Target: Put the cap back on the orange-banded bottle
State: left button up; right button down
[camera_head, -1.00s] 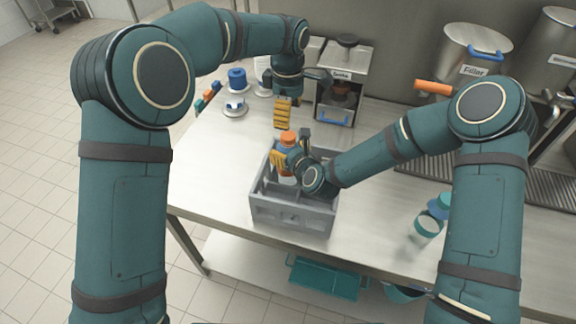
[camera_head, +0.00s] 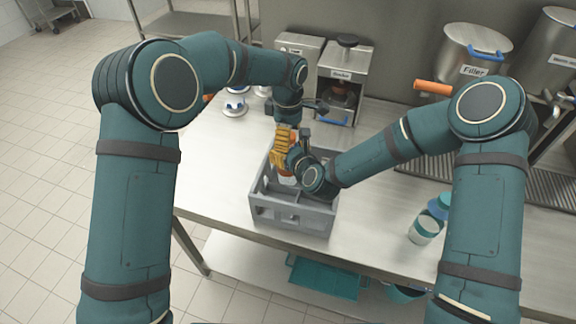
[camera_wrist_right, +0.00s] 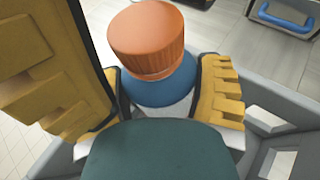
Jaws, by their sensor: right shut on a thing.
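The orange-banded bottle (camera_head: 287,180) stands in the grey crate (camera_head: 290,227), mostly hidden by my grippers in the head view. My right gripper (camera_head: 291,163) is shut around it from the right. The right wrist view shows an orange ribbed cylinder (camera_wrist_right: 146,40), which looks like the cap, above a blue surface (camera_wrist_right: 163,86) between yellow fingers. I cannot tell if the cap is seated. My left gripper (camera_head: 281,146) points down over the bottle, close to my right fingers. Its fingertips overlap the bottle's top, and I cannot tell whether they are open or hold anything.
A machine (camera_head: 342,80) stands behind the crate, with a metal pot labelled Filler (camera_head: 475,50) at the back right. A blue-and-white item (camera_head: 235,107) sits at the back left. The counter left of the crate is clear.

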pick_arm(q)
grip_shut()
